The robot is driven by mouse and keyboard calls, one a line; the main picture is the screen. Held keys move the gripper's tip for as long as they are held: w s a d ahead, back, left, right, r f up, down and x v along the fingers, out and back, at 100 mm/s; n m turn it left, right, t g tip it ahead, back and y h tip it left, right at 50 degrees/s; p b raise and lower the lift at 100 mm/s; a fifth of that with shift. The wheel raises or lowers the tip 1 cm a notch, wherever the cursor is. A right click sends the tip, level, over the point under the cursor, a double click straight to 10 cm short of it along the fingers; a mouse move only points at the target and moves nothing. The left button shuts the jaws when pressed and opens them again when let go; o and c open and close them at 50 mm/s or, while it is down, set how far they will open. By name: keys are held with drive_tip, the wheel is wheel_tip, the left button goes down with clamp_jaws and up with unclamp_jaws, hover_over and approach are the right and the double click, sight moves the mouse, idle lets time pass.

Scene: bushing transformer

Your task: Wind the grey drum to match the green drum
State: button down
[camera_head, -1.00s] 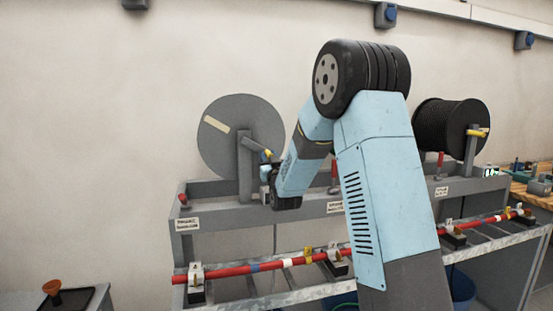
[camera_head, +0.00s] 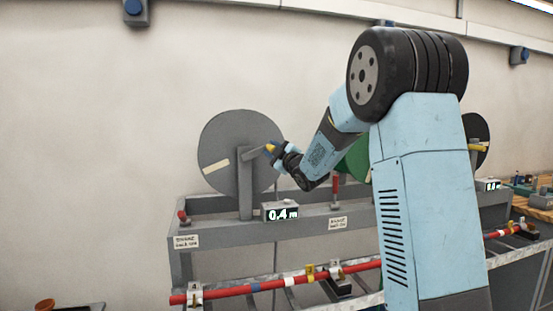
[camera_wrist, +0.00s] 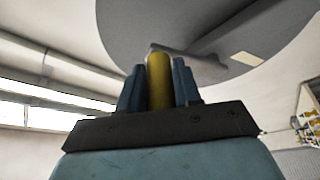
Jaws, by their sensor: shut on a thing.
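The grey drum (camera_head: 240,130) stands on a post at the left of the bench, with a cream strip (camera_head: 216,167) on its lower left face. My gripper (camera_head: 272,150) is shut on the yellow crank handle (camera_wrist: 159,80) at the drum's right side; the handle sits between both blue fingers in the wrist view. A counter (camera_head: 280,212) below the drum reads 0.4 m. The green drum (camera_head: 356,158) is mostly hidden behind my arm. Its own counter is not visible.
A dark drum (camera_head: 477,135) stands at the right, partly behind my arm, with a counter (camera_head: 489,185) near it, too small to read surely. Red levers (camera_head: 183,216) stand on the bench frame. A red cable (camera_head: 240,290) runs along the front in clamps.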

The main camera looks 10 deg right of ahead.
drive_tip(key=r+n, duration=0.1)
drive_tip(key=a+r+n+g, duration=0.1)
drive_tip(key=n, duration=0.1)
drive_tip(key=shift+a+r+y, duration=0.15)
drive_tip(key=shift+y, duration=0.15)
drive_tip(key=shift+s+a+r+n+g+h, duration=0.15)
drive_tip(key=shift+a+r+n+g, duration=0.35)
drive_tip(key=shift+n, duration=0.45)
drive_tip(key=shift+a+r+n+g+h, duration=0.1)
drive_tip(key=shift+a+r+n+g, duration=0.25)
drive_tip(key=shift+a+n, duration=0.5)
drive_tip(key=shift+s+a+r+n+g+h, duration=0.15)
drive_tip(key=shift+a+r+n+g, duration=0.25)
drive_tip(key=shift+n, duration=0.7)
drive_tip(key=shift+w, duration=0.1)
drive_tip(key=shift+f, duration=0.1)
drive_tip(key=c, duration=1.1)
unclamp_jaws()
drive_tip(key=shift+a, duration=0.1)
drive_tip(key=shift+o, duration=1.2)
